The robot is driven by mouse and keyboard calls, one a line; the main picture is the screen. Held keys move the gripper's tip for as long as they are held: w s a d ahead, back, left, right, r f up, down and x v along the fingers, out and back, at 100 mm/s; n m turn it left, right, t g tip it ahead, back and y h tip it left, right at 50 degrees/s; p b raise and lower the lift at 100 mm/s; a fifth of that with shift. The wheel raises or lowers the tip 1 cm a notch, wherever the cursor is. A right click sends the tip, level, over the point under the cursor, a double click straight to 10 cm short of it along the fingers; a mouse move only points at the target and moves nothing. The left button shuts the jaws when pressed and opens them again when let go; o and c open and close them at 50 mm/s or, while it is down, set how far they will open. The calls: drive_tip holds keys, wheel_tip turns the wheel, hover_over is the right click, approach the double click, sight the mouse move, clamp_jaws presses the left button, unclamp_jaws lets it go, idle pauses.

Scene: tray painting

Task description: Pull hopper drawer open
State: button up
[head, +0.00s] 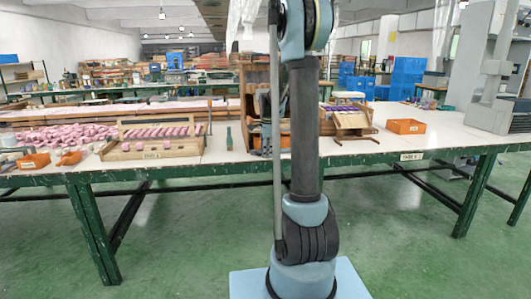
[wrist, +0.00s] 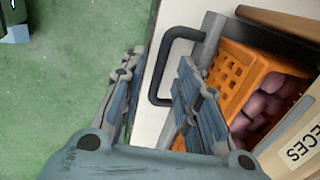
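In the wrist view, a black D-shaped handle (wrist: 154,72) stands out from a narrow grey front (wrist: 213,33). An orange slotted bin (wrist: 236,68) holding mauve pieces (wrist: 262,100) is just behind that front. My gripper (wrist: 161,60) is open, with one finger on each side of the handle's outer bar. I cannot tell whether either finger touches it. In the head view, the wooden hopper (head: 257,98) stands on the table, partly hidden behind my arm. Its drawer and handle cannot be made out there.
A board labelled PIECES (wrist: 300,146) is close to the bin. In the head view, the white table (head: 350,150) also holds a wooden rack of pink pieces (head: 155,137), a small wooden stand (head: 352,122) and an orange bin (head: 405,126). Green floor lies in front.

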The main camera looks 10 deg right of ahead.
drive_tip(key=shift+c, duration=0.2)
clamp_jaws()
drive_tip(key=s, duration=1.9)
drive_tip(key=shift+s, duration=0.15)
drive_tip(key=shift+o, duration=0.2)
unclamp_jaws()
drive_tip(key=shift+r, duration=0.1)
